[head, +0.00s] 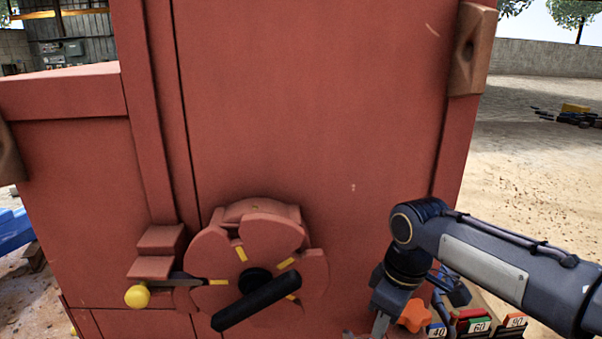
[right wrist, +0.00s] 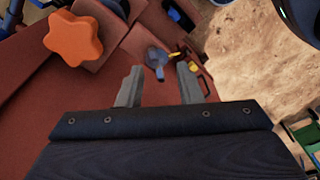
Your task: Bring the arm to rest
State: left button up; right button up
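My right arm comes in from the right in the head view, and its gripper (head: 378,326) points down at the bottom edge, partly cut off. In the right wrist view the two grey fingers of this gripper (right wrist: 160,76) stand apart with nothing clearly held between them. A blue-grey part (right wrist: 156,58) with yellow bits shows beyond the fingertips; I cannot tell how far off it is. My left gripper is not in view.
The red crusher body (head: 310,110) fills the middle. It carries a slotted disc (head: 215,250) with a black handle (head: 256,302) and a yellow-knobbed lever (head: 138,296). An orange star knob (head: 415,315) and numbered blocks (head: 480,326) sit close by my right gripper. Open sandy ground lies right.

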jog(key=s+d+f+m+t+y, duration=0.1)
jog(key=s+d+f+m+t, duration=0.1)
jog(key=s+m, duration=0.4)
jog(key=s+d+f+m+t+y, duration=0.1)
jog(key=s+m, duration=0.4)
jog(key=s, duration=0.7)
notch_tip(320, 180, down, 2)
jog(key=shift+s+d+f+m+t+y, duration=0.2)
jog(key=shift+d+m+t+y, duration=0.2)
jog(key=shift+d+t, duration=0.45)
jog(key=shift+a, duration=0.2)
